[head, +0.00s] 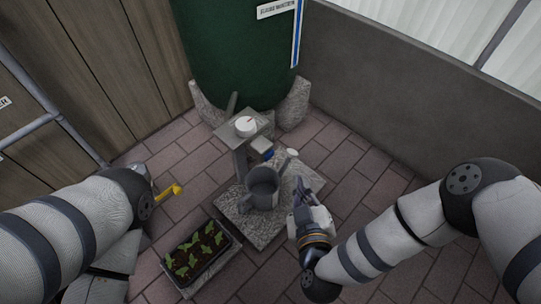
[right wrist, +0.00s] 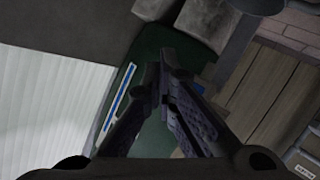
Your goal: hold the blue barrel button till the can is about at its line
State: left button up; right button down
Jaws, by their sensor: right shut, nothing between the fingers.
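The green barrel (head: 235,50) stands at the back, with a white label and a blue-and-white strip (head: 297,35) on its side. A small blue piece (head: 268,153), which looks like the button, sits on a grey block below the stone post. The grey can (head: 263,188) stands upright on a stone slab (head: 240,222) in front of the post; its fill level and line cannot be made out. My right gripper (head: 300,190) is shut and empty, right of the can and apart from the blue piece. Its closed fingers (right wrist: 165,72) show in the right wrist view. My left gripper is out of view.
A white dial (head: 246,126) with a red mark tops the post. A small pale round knob (head: 292,153) is right of the blue piece. A seedling tray (head: 197,252) lies front left. A yellow item (head: 171,192) shows beside my left arm. Paving at right is clear.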

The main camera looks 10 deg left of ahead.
aim_at(269, 156)
jog(key=w+a+b, duration=0.2)
jog(key=w+a, duration=0.1)
jog(key=a, duration=0.2)
jog(key=shift+w, duration=0.35)
jog(key=shift+a, duration=0.15)
dwell(1.0)
jog(key=shift+w+a, duration=0.25)
jog(key=shift+w+a, duration=0.25)
jog(key=shift+a, duration=0.1)
dwell(5.4)
